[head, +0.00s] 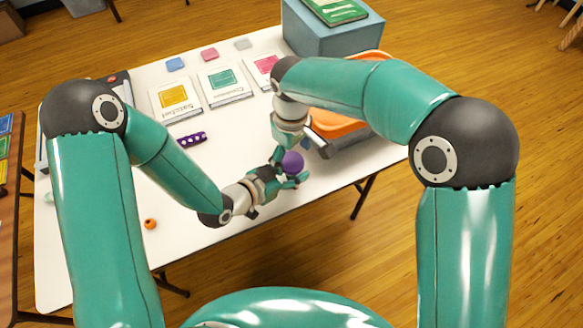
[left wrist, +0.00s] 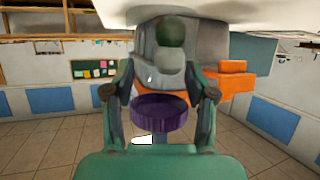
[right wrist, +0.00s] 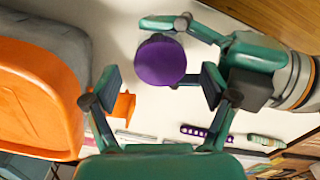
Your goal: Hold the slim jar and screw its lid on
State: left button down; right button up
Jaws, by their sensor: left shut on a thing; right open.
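A round purple lid (head: 292,162) sits between my two grippers near the table's front right edge. It shows as a flat purple disc in the right wrist view (right wrist: 160,60) and as a ribbed purple band in the left wrist view (left wrist: 162,112). My left gripper (head: 283,178) is shut on the slim jar beneath the purple lid. The jar's body is mostly hidden, so I cannot tell how tightly the lid sits. My right gripper (right wrist: 160,86) is open, its fingers spread close above the purple lid and apart from it.
An orange bin (head: 338,124) stands right behind my right gripper. A blue box (head: 335,40) is at the far end. Cards, a purple patterned strip (head: 192,139) and a small orange ball (head: 150,224) lie on the white table (head: 200,215). The table's middle is mostly clear.

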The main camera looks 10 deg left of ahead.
notch_tip(320, 180, up, 11)
jog(key=shift+f, duration=0.2)
dwell(0.3)
jog(key=s+d+f+m+g+y, duration=0.1)
jog(key=s+d+f+m, duration=0.15)
jog(key=f, duration=0.65)
jog(key=s+d+f+m, duration=0.2)
jog(key=s+d+f, duration=0.15)
jog(key=f, duration=0.45)
jog(key=s+d+f+m+g+y, duration=0.1)
jog(key=s+d+f+m, duration=0.15)
jog(key=f, duration=0.65)
jog(key=s+d+f+m+t+y, duration=0.2)
jog(key=s+d+f+m, duration=0.3)
jog(key=s+d+f, duration=0.3)
jog(key=shift+s+f+m+t, duration=0.2)
jog(key=shift+s+m+t, duration=0.15)
jog(key=shift+s, duration=0.4)
